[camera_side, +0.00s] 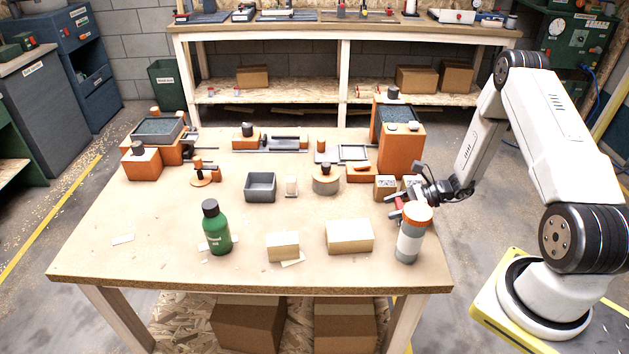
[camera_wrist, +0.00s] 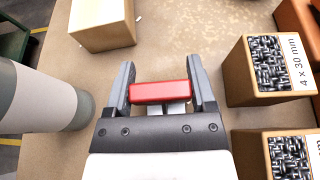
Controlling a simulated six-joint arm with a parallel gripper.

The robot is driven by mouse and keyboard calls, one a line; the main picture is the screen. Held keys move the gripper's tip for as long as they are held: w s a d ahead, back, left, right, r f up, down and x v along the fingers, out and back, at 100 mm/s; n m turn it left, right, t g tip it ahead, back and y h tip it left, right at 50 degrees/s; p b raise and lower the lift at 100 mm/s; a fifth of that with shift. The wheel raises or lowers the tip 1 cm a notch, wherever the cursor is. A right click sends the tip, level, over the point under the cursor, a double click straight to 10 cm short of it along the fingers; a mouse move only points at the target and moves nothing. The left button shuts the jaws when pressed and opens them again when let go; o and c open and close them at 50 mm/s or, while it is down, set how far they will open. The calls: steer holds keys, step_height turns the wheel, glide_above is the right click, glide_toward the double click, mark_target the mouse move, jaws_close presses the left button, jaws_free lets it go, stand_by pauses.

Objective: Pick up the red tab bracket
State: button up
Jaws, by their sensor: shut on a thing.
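The red tab bracket (camera_wrist: 158,92) lies crosswise between the two fingers of my gripper (camera_wrist: 160,72) in the wrist view. The fingers are shut on its two ends. A small grey part shows just below the red bar; I cannot tell whether it belongs to the bracket. In the side view my gripper (camera_side: 394,205) is low at the table's right edge, behind the orange-topped canister, and only a bit of red shows there. I cannot tell whether the bracket touches the table.
The grey and white canister (camera_side: 409,243) stands close in front of my gripper. Open boxes of screws (camera_wrist: 262,85) stand on its other side. A cardboard box (camera_side: 350,236) and a green bottle (camera_side: 217,232) stand near the front edge. The table's left front is mostly clear.

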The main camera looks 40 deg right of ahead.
steer(key=shift+r, duration=0.2)
step_height(320, 180, up, 10)
steer(key=shift+f, duration=0.15)
stand_by(0.7)
stand_by(0.6)
